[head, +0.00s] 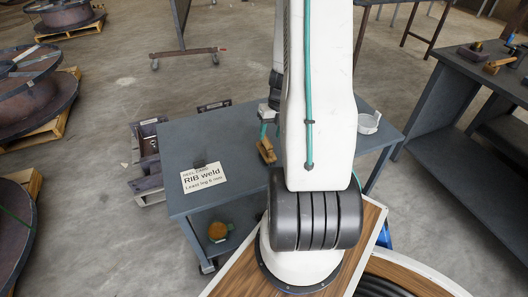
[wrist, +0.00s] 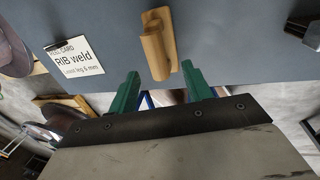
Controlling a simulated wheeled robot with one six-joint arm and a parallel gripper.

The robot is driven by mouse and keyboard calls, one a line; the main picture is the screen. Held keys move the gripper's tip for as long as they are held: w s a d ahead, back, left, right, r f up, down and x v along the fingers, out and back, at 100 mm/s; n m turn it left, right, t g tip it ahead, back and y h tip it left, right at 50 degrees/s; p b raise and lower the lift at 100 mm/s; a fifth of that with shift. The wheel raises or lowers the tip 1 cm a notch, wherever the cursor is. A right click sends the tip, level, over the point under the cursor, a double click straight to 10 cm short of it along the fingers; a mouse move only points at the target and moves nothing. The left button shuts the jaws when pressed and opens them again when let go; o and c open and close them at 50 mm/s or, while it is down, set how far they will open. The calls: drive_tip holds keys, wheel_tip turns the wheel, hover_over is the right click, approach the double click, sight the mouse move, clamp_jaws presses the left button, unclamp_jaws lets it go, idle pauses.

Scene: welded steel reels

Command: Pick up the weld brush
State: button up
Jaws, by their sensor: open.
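A wooden piece with a rounded handle, which looks like the weld brush (wrist: 157,45), lies on the grey table top in the wrist view. It also shows in the head view (head: 266,151), just left of my arm. No bristles can be made out. My gripper (wrist: 160,68) is open, with its two green fingers spread apart and nothing held. In the wrist view the near end of the wooden handle appears between the fingertips; I cannot tell how high they are above it. In the head view my arm hides most of the gripper.
A "RIB weld" card (head: 205,178) lies on the grey table (head: 220,138), left of the brush. A white cup (head: 369,123) stands at its right side. A round orange-brown item (head: 218,231) sits on the lower shelf. A second bench (head: 440,110) with tools stands at right.

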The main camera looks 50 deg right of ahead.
sight(267, 140)
drive_tip(key=f, duration=0.3)
drive_tip(key=w+a+f, duration=0.1)
drive_tip(key=f, duration=0.1)
drive_tip(key=shift+w+f, duration=0.1)
drive_tip(key=shift+f, duration=0.2)
clamp_jaws()
